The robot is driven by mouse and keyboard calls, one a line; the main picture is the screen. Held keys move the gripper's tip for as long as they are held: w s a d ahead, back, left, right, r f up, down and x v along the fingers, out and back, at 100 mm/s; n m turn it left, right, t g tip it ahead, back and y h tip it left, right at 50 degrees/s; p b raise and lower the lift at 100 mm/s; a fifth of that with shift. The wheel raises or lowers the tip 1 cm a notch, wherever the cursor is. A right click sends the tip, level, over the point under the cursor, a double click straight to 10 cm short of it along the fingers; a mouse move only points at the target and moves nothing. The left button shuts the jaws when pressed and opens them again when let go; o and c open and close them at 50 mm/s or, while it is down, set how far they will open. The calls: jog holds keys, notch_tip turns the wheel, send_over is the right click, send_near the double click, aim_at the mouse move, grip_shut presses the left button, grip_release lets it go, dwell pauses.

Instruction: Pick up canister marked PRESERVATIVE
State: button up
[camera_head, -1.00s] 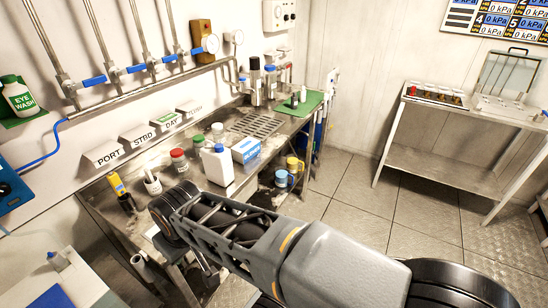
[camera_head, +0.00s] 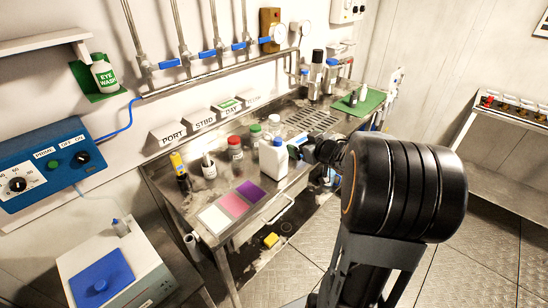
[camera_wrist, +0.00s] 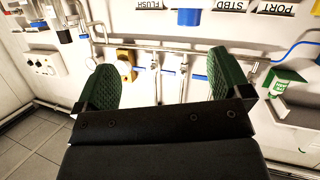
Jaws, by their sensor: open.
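No label reading PRESERVATIVE can be made out in either view. On the steel bench stand a white jug with a blue cap (camera_head: 273,160), a red-capped jar (camera_head: 235,148), a green-capped jar (camera_head: 255,134) and a white-capped jar (camera_head: 274,124). Any writing on them is too small to read. My gripper (camera_wrist: 164,74) shows in the wrist view with its two green ribbed fingers wide apart and nothing between them. Beyond the fingers are wall pipes and valves.
A colour card (camera_head: 232,206) lies at the bench front. A marker-like yellow-topped bottle (camera_head: 181,172) and a white cup (camera_head: 209,168) stand at left. Wall pipes with blue valves (camera_head: 208,54) run behind. A green mat (camera_head: 362,102) lies at the far end.

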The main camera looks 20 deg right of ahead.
aim_at(277, 147)
jog(key=w+a+f+y, duration=0.1)
jog(key=w+a+f+n+y, duration=0.1)
jog(key=w+f+y, duration=0.1)
jog(key=w+a+f+y, duration=0.1)
jog(key=w+f, duration=0.1)
jog(key=shift+w+a+n+g, duration=0.15)
jog(key=shift+w+n+g, duration=0.15)
jog(key=shift+g, duration=0.1)
jog(key=shift+f+p+x, duration=0.15)
jog(key=shift+p+x, duration=0.1)
jog(key=shift+x, duration=1.05)
jog(key=shift+f+p+x, duration=0.1)
jog(key=shift+p+x, duration=0.1)
jog(key=shift+x, duration=1.1)
jog(key=shift+s, duration=0.1)
jog(key=shift+c, duration=0.4)
grip_shut()
jog(key=shift+r, duration=0.15)
